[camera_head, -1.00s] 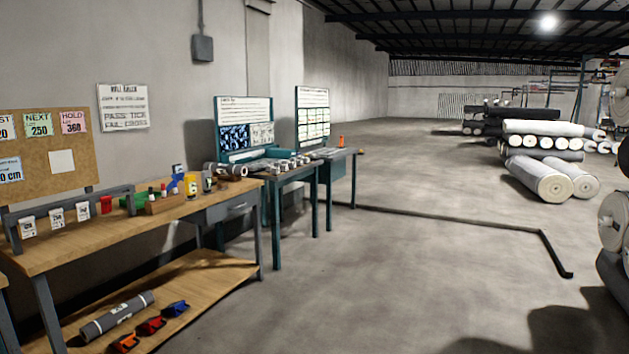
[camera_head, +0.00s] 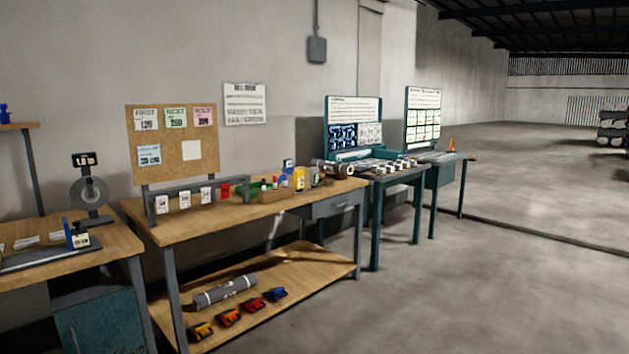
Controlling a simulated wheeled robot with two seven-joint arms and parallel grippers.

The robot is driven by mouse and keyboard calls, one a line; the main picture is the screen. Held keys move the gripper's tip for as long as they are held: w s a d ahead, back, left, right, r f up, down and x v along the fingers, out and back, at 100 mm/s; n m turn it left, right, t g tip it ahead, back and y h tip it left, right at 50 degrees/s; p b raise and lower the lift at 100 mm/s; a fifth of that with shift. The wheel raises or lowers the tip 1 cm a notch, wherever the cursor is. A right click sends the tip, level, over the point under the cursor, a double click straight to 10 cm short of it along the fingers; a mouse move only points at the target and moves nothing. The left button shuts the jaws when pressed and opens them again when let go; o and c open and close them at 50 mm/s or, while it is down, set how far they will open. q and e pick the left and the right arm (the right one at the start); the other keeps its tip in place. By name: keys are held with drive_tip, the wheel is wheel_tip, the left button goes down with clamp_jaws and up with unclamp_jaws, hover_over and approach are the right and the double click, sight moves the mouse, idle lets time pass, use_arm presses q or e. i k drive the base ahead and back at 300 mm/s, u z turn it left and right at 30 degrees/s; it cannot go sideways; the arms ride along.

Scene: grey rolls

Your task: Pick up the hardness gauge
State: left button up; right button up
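I cannot tell for sure which thing is the hardness gauge. A small blue device (camera_head: 75,235) with a pale label stands on the left bench (camera_head: 116,243). All are too small to make out well. Neither of my grippers is in view.
A grey roll (camera_head: 225,291) and several coloured clamp-like items (camera_head: 252,306) lie on the middle bench's lower shelf. Teal tables (camera_head: 375,215) with upright boards stand farther right. A pinboard (camera_head: 172,150) stands behind the middle bench. The concrete floor (camera_head: 470,300) at right is clear.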

sight(313, 172)
drive_tip(key=z, duration=0.4)
drive_tip(key=i, duration=3.9)
drive_tip(key=u, duration=0.75)
